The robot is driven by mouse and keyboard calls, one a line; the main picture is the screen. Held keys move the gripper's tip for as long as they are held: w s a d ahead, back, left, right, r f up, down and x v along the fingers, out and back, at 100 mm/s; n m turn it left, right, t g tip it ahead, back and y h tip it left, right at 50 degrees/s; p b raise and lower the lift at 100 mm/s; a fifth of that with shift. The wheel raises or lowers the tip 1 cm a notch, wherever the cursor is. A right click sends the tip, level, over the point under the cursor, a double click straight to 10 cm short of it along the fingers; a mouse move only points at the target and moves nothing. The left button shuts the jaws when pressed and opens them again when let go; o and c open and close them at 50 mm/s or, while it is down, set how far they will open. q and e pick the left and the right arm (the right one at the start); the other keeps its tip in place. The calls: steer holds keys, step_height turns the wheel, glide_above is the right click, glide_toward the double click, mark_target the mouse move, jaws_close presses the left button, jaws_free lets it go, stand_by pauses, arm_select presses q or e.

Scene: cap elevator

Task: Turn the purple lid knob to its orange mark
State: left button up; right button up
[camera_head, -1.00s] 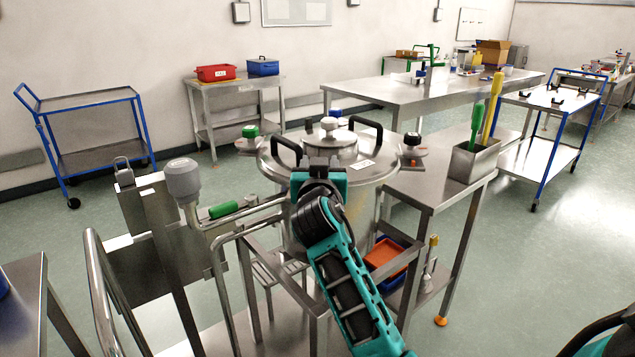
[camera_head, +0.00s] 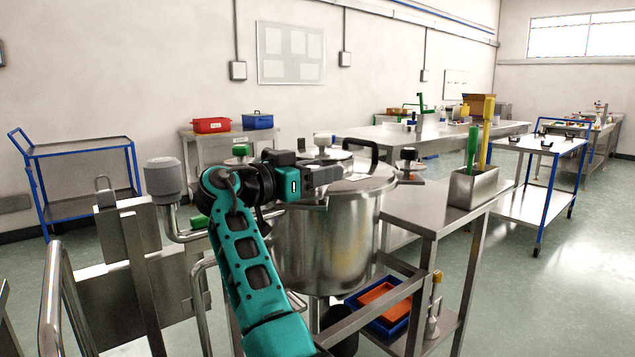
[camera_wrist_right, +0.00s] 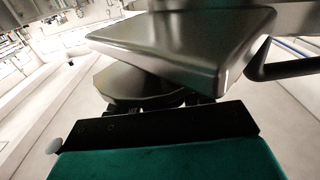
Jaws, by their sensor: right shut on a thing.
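The steel vessel (camera_head: 325,240) stands at the centre of the head view, with its round lid (camera_head: 362,184) mostly behind my right gripper (camera_head: 325,176). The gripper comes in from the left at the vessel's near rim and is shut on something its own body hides. No purple surface and no orange mark on it can be made out. In the right wrist view a dark round disc (camera_wrist_right: 130,82) sits just beyond the gripper, under a flat steel slab (camera_wrist_right: 185,45). My left gripper is out of view.
A green knob (camera_head: 240,149) and a black knob (camera_head: 408,154) stand on side brackets. A black handle (camera_head: 362,146) arches over the lid. A grey-capped post (camera_head: 164,176) is left of my arm. A side table holds a steel bin (camera_head: 473,188) with tall handles.

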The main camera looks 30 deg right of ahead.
steer(key=shift+s+m+g, duration=0.1)
steer(key=shift+m+g, duration=0.7)
steer(key=shift+g, duration=0.5)
steer(key=o, duration=1)
steer(key=shift+d, duration=0.1)
steer(key=shift+c, duration=0.2)
steer(key=a, duration=1.3)
steer(key=shift+w+p, duration=0.35)
steer(key=shift+w, duration=0.1)
